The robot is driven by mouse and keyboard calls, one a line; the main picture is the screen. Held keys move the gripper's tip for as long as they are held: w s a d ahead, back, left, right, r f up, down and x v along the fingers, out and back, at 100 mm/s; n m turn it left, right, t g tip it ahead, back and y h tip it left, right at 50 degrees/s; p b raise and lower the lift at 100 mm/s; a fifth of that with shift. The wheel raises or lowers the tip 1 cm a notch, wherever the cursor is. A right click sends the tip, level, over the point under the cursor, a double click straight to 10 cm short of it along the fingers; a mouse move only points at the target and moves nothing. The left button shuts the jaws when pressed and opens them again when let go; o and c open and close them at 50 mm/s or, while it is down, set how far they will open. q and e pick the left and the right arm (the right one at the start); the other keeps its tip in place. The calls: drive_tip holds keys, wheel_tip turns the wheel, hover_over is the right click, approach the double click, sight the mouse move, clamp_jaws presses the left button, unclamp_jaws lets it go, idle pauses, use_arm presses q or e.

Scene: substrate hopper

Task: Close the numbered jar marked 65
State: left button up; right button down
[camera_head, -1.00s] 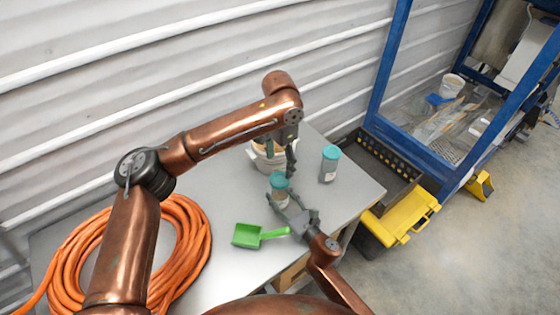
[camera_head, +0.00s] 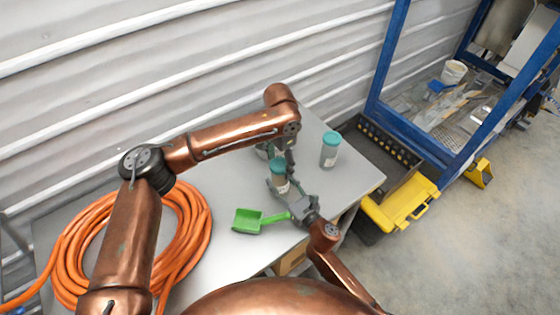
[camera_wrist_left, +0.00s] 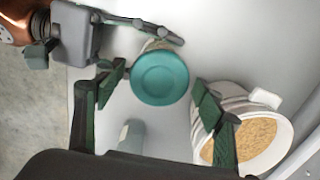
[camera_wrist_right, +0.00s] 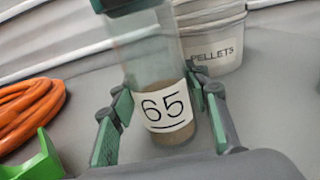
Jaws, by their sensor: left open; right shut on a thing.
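The jar marked 65 (camera_wrist_right: 165,104) stands upright, clear, with light-brown contents and a numbered label. A teal lid (camera_wrist_left: 160,78) covers its top; how tightly it sits cannot be seen. In the head view the jar's lid (camera_head: 278,163) is just beside the left fingers. My right gripper (camera_wrist_right: 163,106) is shut on the jar's lower body; in the head view it comes from the lower right (camera_head: 284,188). My left gripper (camera_wrist_left: 158,94) is open above the jar, a finger on either side of the lid and apart from it.
A white pellets bucket (camera_wrist_right: 212,45) stands close beside the jar. Another teal-lidded jar (camera_head: 330,149) stands right of it. A green scoop (camera_head: 250,220) and an orange hose coil (camera_head: 195,235) lie on the grey table (camera_head: 228,268). A yellow-black toolbox (camera_head: 400,207) stands beyond the table's right edge.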

use_arm(q)
drive_tip(key=shift+c, duration=0.5)
drive_tip(key=c, duration=1.1)
drive_tip(key=o, duration=1.3)
drive_tip(key=shift+o, duration=0.2)
wheel_tip(320, 180, up, 12)
use_arm(e)
drive_tip(key=c, duration=1)
unclamp_jaws()
